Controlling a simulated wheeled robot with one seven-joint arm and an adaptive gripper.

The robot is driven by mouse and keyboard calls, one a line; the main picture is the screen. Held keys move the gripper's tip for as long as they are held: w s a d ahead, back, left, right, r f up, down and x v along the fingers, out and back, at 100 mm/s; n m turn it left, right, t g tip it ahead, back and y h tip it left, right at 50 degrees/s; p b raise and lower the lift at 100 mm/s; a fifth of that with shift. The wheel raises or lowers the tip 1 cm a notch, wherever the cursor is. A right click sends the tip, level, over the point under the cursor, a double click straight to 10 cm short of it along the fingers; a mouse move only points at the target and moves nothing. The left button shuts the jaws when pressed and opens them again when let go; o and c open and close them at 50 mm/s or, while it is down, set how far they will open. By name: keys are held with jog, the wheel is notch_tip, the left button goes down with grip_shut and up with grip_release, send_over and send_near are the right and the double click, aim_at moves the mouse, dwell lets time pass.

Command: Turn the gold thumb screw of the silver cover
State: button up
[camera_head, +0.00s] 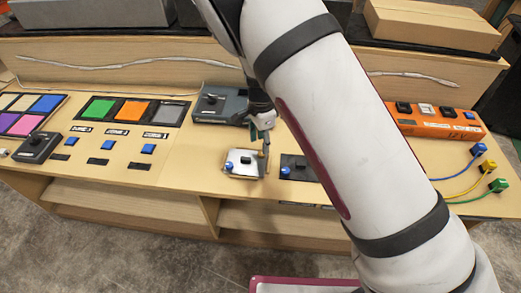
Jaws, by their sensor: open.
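The silver cover (243,163) is a small pale plate lying on the console, left of my arm. A blue knob (229,169) is at its left side, and a small dark part sits near its middle. My gripper (262,147) points down at the cover's upper right side and is open. A small gold upright piece (266,150) shows at the cover's right edge, by the fingertips; it looks like the thumb screw. I cannot tell whether the fingers touch it or stand around it.
A dark plate with a blue knob (286,171) lies right of the cover, partly behind my arm. A grey box (218,107) stands behind it. Green, orange and grey panels (137,110) are left, an orange power box (432,123) and coloured plugs (487,165) right.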

aim_at(262, 155)
notch_tip(262, 155, down, 5)
jog(key=shift+r, duration=0.1)
dwell(0.3)
grip_shut()
